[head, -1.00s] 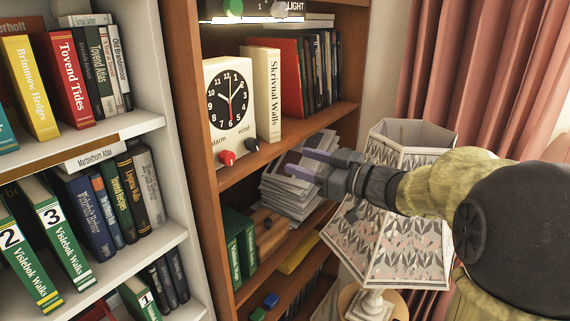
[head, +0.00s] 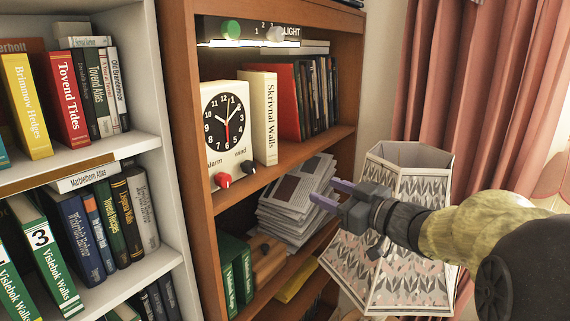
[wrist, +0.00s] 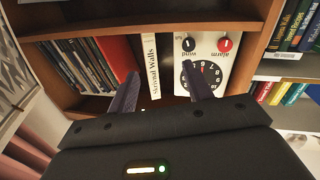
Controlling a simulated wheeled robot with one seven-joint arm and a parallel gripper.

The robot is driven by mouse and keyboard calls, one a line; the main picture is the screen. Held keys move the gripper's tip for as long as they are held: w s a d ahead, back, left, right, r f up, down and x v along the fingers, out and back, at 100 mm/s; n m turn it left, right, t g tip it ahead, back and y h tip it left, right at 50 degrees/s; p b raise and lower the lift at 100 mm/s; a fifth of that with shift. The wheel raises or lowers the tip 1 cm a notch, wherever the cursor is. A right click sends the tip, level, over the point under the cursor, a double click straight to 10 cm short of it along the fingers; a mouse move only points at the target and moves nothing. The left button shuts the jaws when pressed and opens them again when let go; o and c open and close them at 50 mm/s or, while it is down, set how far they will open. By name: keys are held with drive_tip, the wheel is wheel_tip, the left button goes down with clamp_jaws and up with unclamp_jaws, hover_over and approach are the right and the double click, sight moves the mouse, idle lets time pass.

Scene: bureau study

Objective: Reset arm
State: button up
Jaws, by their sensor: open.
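My gripper (head: 328,195) is in front of the brown bookcase, at the height of its middle shelf and beside a stack of papers (head: 291,205). Its two purple fingers are apart with nothing between them. In the wrist view my gripper (wrist: 160,85) also shows its fingers spread, pointing toward the shelf with the cream book Skrivnal Walls (wrist: 151,68) and the white alarm clock (wrist: 205,65). My arm reaches in from the right edge of the head view.
The brown bookcase (head: 180,150) and a white bookcase (head: 165,262) full of books are to the left. Pink curtains (head: 465,80) hang at the right.

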drive_tip(key=s+d+f+m+g+h, duration=0.1)
drive_tip(key=d+f+m+h, duration=0.3)
drive_tip(key=f, duration=0.4)
drive_tip(key=s+d+f+m+g+h, duration=0.1)
drive_tip(key=f+m+h, duration=0.3)
drive_tip(key=f+h, duration=0.4)
drive_tip(key=s+a+f+m+g+b, duration=0.1)
drive_tip(key=s+a+f+g, duration=0.2)
drive_tip(key=s+f+g, duration=0.6)
drive_tip(key=s+f, duration=0.4)
drive_tip(key=s, duration=0.3)
drive_tip(key=shift+s+f+m+y, duration=0.25)
drive_tip(key=shift+m+y, duration=0.05)
drive_tip(key=shift+m, duration=0.1)
